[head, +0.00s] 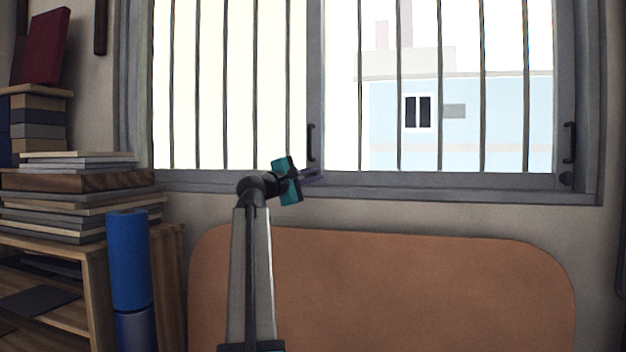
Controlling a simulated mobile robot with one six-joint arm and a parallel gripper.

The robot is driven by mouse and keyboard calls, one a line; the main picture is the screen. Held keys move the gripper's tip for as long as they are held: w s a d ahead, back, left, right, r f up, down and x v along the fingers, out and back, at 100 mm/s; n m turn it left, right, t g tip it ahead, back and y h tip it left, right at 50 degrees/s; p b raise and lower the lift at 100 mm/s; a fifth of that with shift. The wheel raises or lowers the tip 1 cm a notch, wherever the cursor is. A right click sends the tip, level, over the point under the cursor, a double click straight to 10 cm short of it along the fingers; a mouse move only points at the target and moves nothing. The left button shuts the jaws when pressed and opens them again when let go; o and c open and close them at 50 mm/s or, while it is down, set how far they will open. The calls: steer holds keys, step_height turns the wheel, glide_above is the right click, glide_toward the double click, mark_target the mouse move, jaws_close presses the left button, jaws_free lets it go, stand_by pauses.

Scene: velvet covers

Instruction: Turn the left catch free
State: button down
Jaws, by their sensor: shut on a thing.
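My gripper (312,175), with teal parts behind its fingers, is at the bottom rail of the window, just below the left handle. Its fingers are shut on the left catch, at the foot of the middle window post. The catch itself is mostly hidden by the fingers, so its angle cannot be told. The right catch (566,178) is a dark round knob at the lower right corner of the window, apart from my gripper. A dark upright handle (310,142) stands above the left catch, and another handle (569,142) above the right one.
Upright bars (399,100) cross the window. An orange-brown rounded panel (420,290) is below the sill. At left are stacked books (70,205), a wooden shelf (95,290) and a blue roll (128,260). The wall around my gripper looks clear.

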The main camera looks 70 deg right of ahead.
steer(key=m, duration=0.1)
steer(key=m+y, duration=0.1)
steer(key=shift+w+d+f+m+b, duration=0.1)
steer(key=shift+w+f+m+b, duration=0.05)
steer(key=shift+m+b, duration=0.2)
steer(key=shift+m, duration=0.25)
steer(key=c, duration=1.8)
jaws_free()
steer(key=shift+c, duration=0.2)
steer(key=shift+w+d, duration=0.1)
steer(key=shift+d, duration=0.05)
steer(key=b+v, duration=0.2)
steer(key=v, duration=1.2)
steer(key=shift+b, duration=0.35)
